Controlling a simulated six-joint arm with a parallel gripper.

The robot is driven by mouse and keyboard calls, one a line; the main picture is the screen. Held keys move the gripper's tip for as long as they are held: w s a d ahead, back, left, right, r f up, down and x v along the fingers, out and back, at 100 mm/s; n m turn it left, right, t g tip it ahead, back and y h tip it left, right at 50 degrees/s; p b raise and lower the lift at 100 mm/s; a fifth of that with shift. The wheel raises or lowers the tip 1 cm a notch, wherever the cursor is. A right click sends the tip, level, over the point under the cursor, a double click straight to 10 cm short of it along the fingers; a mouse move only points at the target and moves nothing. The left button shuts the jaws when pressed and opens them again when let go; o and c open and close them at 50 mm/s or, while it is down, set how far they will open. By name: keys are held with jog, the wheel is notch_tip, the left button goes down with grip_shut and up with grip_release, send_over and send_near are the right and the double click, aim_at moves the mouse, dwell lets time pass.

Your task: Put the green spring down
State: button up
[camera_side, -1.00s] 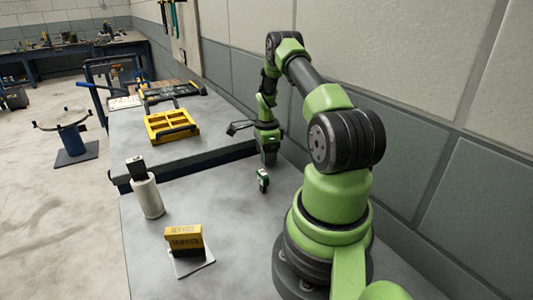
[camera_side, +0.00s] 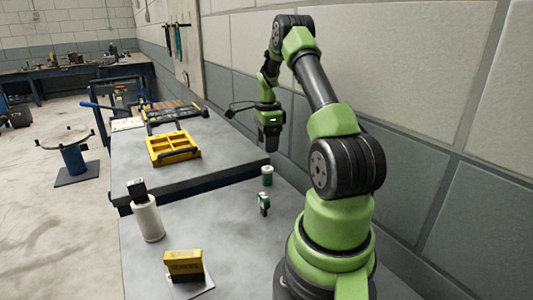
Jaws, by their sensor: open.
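A small green cylinder (camera_side: 267,176), which looks like the green spring, stands upright on the grey bench near the step up to the farther bench top. Its coils are too small to make out. My gripper (camera_side: 271,148) is open and empty, above the cylinder and apart from it. The fingers point down and their tips are hard to make out at this size.
A small green and dark item (camera_side: 263,204) stands just in front of the cylinder. A white cylinder with a black top (camera_side: 148,218), a yellow box (camera_side: 184,266) and a yellow tray (camera_side: 173,148) stand to the left. A wall runs along the right.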

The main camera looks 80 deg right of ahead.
jog(key=w+a+r+n+t, duration=0.1)
jog(key=w+a+r+n, duration=0.1)
jog(key=a+r+n, duration=0.3)
jog(key=w+a+r+n+t+h, duration=0.1)
jog(key=w+a+r+n, duration=0.15)
jog(key=a+r, duration=0.4)
jog(key=w+a+r+n+t, duration=0.1)
jog(key=w+a+r+n, duration=0.1)
jog(key=a+r+n, duration=0.4)
jog(key=s+a+n+t+y, duration=0.1)
jog(key=s+a+n+t, duration=0.1)
jog(key=s+a+n, duration=0.3)
jog(key=s+a+r+n+t+y, duration=0.1)
jog(key=s+a+n, duration=0.5)
jog(key=a, duration=0.7)
jog(key=shift+a+r+n+t+y, duration=0.3)
jog(key=shift+n+t+y, duration=0.2)
jog(key=shift+n+t, duration=0.1)
jog(key=shift+s, duration=0.1)
